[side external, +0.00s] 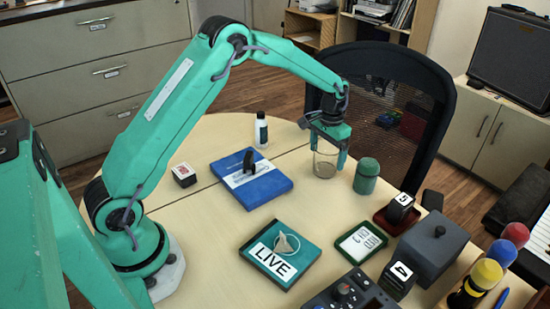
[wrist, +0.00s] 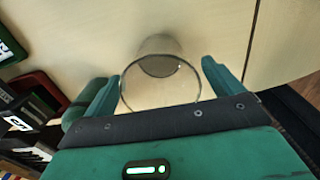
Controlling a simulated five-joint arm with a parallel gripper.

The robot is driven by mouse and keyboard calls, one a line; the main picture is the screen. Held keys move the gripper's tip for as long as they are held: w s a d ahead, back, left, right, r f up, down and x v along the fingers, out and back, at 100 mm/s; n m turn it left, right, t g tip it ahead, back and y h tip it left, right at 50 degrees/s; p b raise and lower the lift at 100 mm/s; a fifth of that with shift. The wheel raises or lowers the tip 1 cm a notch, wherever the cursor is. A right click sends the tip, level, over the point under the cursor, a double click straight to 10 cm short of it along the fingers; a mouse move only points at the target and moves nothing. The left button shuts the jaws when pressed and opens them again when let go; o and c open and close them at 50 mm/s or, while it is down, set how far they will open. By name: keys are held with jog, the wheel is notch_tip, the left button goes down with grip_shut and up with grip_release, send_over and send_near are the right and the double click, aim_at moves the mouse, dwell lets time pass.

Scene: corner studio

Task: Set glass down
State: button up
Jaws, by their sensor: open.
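A clear glass (side external: 325,164) stands upright on the light wooden table near its far edge, in the side external view. My gripper (side external: 328,150) is above it, with its fingers reaching down on either side of the glass. In the wrist view the glass rim (wrist: 160,84) lies between the two fingertips of my gripper (wrist: 160,80). A gap shows between the rim and the right finger; the left finger is close to the rim. The jaws are open. The glass base appears to rest on the table.
A green cylinder (side external: 367,176) stands close to the right of the glass. A blue box (side external: 262,192) and a white bottle (side external: 261,130) are to the left. A black chair (side external: 425,95) stands behind the table edge. A grey lidded box (side external: 432,247) is at the right.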

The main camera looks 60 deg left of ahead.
notch_tip(320, 180, up, 11)
dwell(0.5)
dwell(0.5)
jog(key=s+d+r+t, duration=0.2)
jog(key=s+r+t, duration=0.1)
jog(key=s+r, duration=1.1)
jog(key=s+f+t, duration=0.1)
jog(key=s+f, duration=0.1)
jog(key=s, duration=0.7)
jog(key=s+d+f+t, duration=0.1)
jog(key=s+f, duration=0.1)
jog(key=s, duration=0.7)
jog(key=shift+s+f+t, duration=0.3)
jog(key=shift+f, duration=0.1)
